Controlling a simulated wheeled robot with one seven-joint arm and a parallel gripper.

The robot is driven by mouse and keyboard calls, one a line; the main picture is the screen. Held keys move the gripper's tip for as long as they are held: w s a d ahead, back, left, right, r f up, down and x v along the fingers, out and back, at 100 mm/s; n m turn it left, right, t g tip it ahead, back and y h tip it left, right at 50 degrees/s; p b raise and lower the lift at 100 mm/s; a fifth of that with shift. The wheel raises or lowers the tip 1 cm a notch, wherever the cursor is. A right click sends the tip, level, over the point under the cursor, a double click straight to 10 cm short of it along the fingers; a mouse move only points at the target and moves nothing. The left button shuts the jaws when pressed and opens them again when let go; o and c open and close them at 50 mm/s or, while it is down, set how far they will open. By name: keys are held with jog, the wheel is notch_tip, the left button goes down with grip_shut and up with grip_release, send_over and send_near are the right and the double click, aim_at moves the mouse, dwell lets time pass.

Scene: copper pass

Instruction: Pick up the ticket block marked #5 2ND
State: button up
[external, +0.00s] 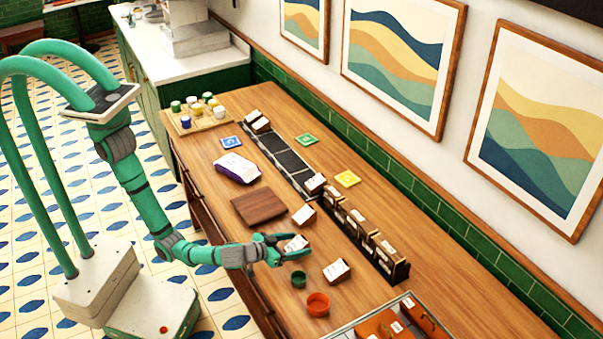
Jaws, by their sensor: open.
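Several small ticket blocks with white faces and brown sides are on the wooden counter; their markings are too small to read, so I cannot tell which is #5 2ND. My gripper (284,248) is open, low over the counter's front part. One block (296,243) shows at its fingers, partly hidden by them; I cannot tell whether they touch it. Another block (304,215) lies just behind, and one (337,271) lies to the right of the gripper. More blocks stand in the long dark rack (284,158), at its near end and far end.
A green cup (299,280) and an orange bowl (318,304) stand close to the gripper. A brown board (259,206), a white-and-purple packet (237,168) and coloured coasters (347,179) lie farther back. A tray (391,322) with orange items is at the near right.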

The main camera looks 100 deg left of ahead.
jog(key=shift+w+a+f, duration=0.2)
jog(key=shift+w+a, duration=0.15)
jog(key=shift+a, duration=0.15)
jog(key=c, duration=1.2)
jog(key=shift+r, duration=0.1)
